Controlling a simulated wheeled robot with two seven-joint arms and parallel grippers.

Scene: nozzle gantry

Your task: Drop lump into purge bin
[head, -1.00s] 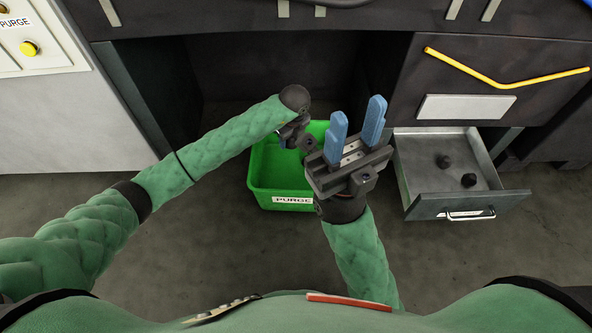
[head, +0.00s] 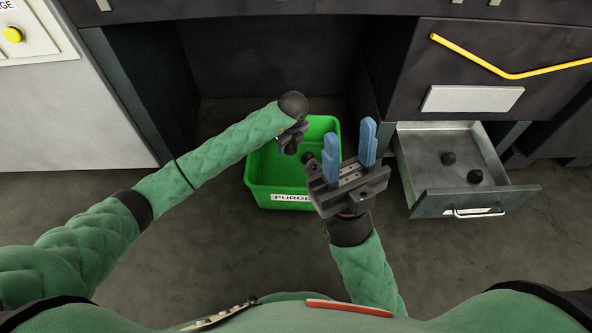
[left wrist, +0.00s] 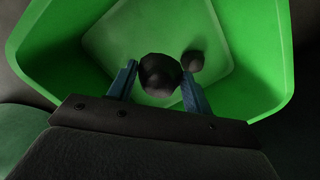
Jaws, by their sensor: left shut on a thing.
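The green purge bin (head: 258,175) stands on the floor with its label facing me. My left gripper (head: 291,145) is over the bin, pointing down into it. In the left wrist view its blue fingers (left wrist: 157,80) are shut on a dark lump (left wrist: 160,78), held above the bin floor. A second dark lump (left wrist: 190,62) shows in the bin, partly behind the held one. My right gripper (head: 350,130) is open and empty, fingers up, in front of the bin's right side and hiding part of it.
An open metal drawer (head: 430,205) to the right of the bin holds two dark lumps (head: 474,177). A dark cabinet (head: 470,60) with a yellow rod stands above it. Dark machine walls enclose the space behind the bin. The floor in front is clear.

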